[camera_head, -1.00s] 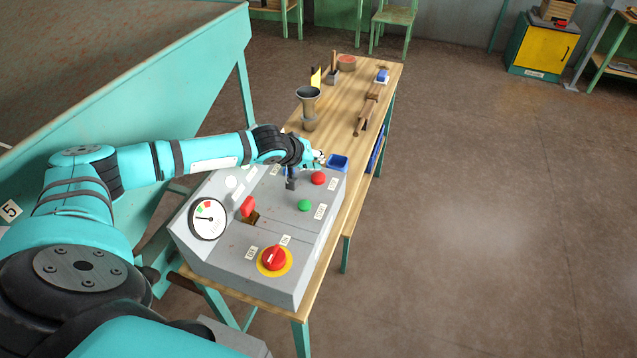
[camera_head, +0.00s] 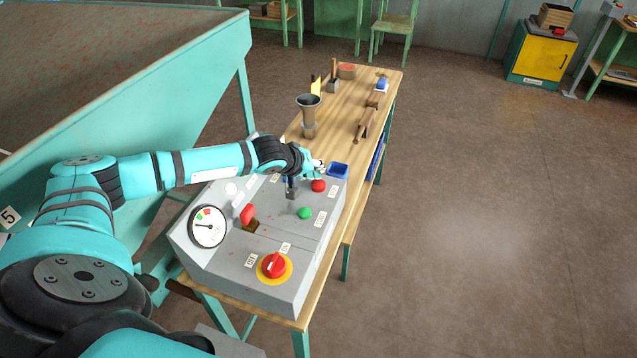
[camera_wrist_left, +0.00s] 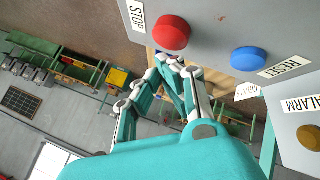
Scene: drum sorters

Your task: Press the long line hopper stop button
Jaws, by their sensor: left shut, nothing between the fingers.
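A grey control box (camera_head: 232,258) stands on the bench. A round red button (camera_head: 319,186) sits near its far right edge, with a small label beside it. In the left wrist view a red button (camera_wrist_left: 171,33) has a STOP label (camera_wrist_left: 137,16) beside it. My right gripper is not in view.
The box also has a green button (camera_head: 305,213), a red lever (camera_head: 247,214), a red knob on a yellow ring (camera_head: 273,265) and a gauge (camera_head: 207,227). The wrist view shows a blue RESET button (camera_wrist_left: 248,59).

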